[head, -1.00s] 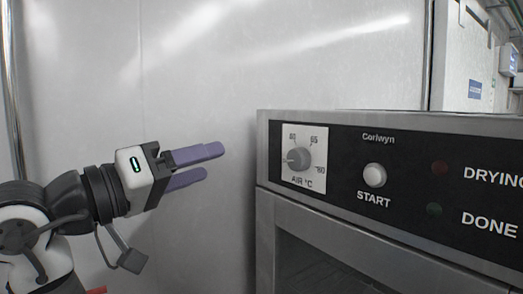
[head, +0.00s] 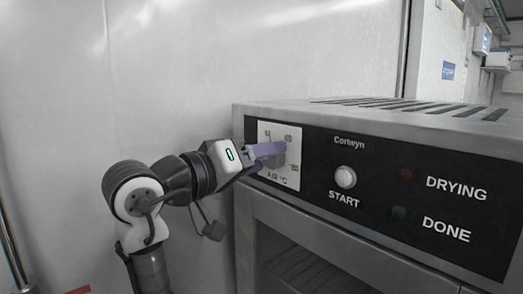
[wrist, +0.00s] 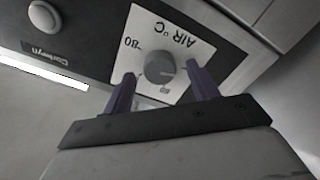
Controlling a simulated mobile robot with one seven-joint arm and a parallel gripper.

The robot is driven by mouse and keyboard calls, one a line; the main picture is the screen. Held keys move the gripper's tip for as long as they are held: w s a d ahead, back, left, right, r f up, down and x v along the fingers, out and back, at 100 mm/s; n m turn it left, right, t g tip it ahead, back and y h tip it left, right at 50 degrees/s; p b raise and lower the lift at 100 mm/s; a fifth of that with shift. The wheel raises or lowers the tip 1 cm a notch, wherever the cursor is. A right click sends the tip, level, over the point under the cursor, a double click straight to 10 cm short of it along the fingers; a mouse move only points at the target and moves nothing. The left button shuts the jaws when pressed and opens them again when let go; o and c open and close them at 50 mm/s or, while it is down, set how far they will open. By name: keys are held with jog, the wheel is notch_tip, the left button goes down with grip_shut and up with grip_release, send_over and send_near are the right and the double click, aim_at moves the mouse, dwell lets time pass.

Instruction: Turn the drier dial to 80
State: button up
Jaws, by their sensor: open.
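The drier dial is a grey round knob on a white plate marked AIR °C. In the wrist view the dial (wrist: 159,68) lies between the two purple fingers of my gripper (wrist: 160,73), which is open with one finger on either side. Gaps show beside the knob, and I see no clear contact. The 80 mark (wrist: 131,43) is to the dial's upper left there. In the head view my gripper (head: 280,150) reaches the dial plate (head: 293,179) from the left and its fingers hide most of the knob. Where the pointer stands is hard to read.
The white START button (head: 345,177) sits right of the dial on the black panel; the button also shows in the wrist view (wrist: 44,15). Red and green lamps sit further right. The drier's (head: 380,115) vented top is bare. A plain wall stands behind.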

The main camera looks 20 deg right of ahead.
jog(key=shift+w+d, duration=0.1)
jog(key=shift+d, duration=0.15)
jog(key=c, duration=1)
